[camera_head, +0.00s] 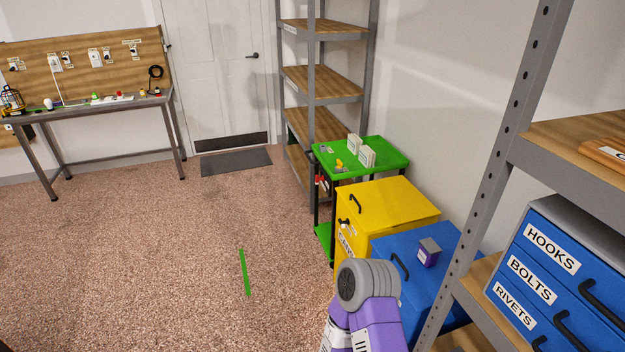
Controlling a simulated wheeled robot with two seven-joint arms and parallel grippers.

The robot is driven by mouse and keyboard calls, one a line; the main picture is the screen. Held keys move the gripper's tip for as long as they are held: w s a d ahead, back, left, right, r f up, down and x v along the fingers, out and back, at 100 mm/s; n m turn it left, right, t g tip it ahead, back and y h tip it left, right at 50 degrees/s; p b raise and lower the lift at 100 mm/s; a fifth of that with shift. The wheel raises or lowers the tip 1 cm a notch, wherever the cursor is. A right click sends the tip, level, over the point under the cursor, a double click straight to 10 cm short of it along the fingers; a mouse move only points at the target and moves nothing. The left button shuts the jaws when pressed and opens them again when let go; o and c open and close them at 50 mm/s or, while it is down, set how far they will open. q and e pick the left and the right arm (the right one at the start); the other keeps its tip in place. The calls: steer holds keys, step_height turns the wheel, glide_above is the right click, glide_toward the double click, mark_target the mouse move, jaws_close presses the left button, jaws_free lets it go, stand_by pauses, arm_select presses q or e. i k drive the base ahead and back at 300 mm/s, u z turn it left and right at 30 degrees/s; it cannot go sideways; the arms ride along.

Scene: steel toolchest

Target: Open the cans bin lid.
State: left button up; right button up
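A yellow bin (390,204) with a flat lid stands right of the middle. Its lid is shut and has a black handle (355,204) near the left edge. A white label on its front is turned sideways and seems to read CANS, though it is hard to read. A blue bin (411,244) with a shut lid and a black handle (399,266) stands in front of it. A small purple and grey box (429,252) sits on the blue lid. A purple and grey link of my arm rises at the bottom, in front of the blue bin. Neither gripper shows.
A green cart (395,157) stands behind the yellow bin. A steel shelf post (502,150) and a blue drawer chest (548,265) are at the right. A workbench (85,108) stands far left. Open floor (170,250) lies left of the bins, with a green strip (244,272) on it.

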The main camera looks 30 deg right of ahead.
mark_target(375, 205)
steer(key=z, duration=0.35)
steer(key=i, duration=1.7)
steer(key=z, duration=0.65)
